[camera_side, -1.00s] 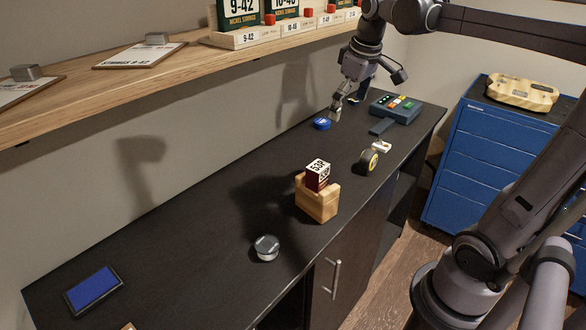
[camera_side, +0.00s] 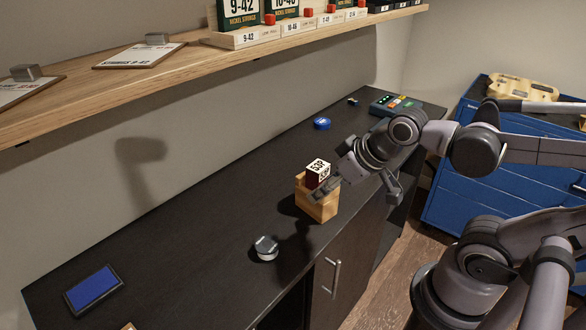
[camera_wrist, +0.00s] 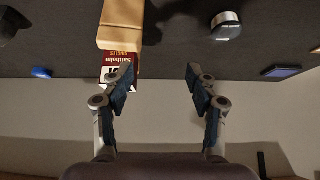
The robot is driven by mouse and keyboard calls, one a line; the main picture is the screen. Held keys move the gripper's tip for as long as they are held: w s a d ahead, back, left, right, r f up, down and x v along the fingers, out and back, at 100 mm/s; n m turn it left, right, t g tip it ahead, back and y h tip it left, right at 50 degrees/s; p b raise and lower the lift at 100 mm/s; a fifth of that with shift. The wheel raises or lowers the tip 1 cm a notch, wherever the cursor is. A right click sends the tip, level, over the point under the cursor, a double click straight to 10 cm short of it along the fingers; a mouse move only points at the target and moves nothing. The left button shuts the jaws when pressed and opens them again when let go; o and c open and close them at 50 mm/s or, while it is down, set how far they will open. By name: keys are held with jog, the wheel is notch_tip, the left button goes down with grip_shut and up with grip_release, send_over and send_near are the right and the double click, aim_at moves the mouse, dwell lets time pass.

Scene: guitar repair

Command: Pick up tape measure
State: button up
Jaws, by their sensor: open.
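The tape measure, black with a yellow face in the earlier side view, is hidden behind my arm in the side view now. A dark rounded shape (camera_wrist: 9,24) at the top left corner of the wrist view is probably it, cut off by the edge. My gripper (camera_side: 327,188) is open and empty, in front of the wooden block holder with the red and white box. In the wrist view my gripper (camera_wrist: 158,80) has its fingers wide apart, with bare bench and wall between them and the box by the left finger.
The wooden holder (camera_side: 316,207) with its box (camera_side: 318,173) stands close to my fingers. A silver round tin (camera_side: 266,248) lies near the front edge, a blue pad (camera_side: 93,290) at the near left, a blue disc (camera_side: 322,123) farther back. A shelf (camera_side: 150,75) runs along the wall.

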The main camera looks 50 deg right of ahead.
jog(key=shift+r, duration=0.1)
notch_tip(320, 180, up, 5)
jog(key=w+d+m+g+h, duration=0.25)
jog(key=d+m, duration=0.55)
jog(key=d, duration=0.4)
jog(key=w+d+m+g+h, duration=0.2)
jog(key=d+m+g, duration=0.2)
jog(key=d+m, duration=0.65)
jog(key=shift+n+g, duration=0.25)
jog(key=shift+n, duration=0.1)
jog(key=x, duration=1.1)
jog(key=shift+d, duration=0.45)
jog(key=shift+x, duration=2.85)
jog(key=shift+s+d, duration=0.1)
jog(key=shift+s, duration=0.05)
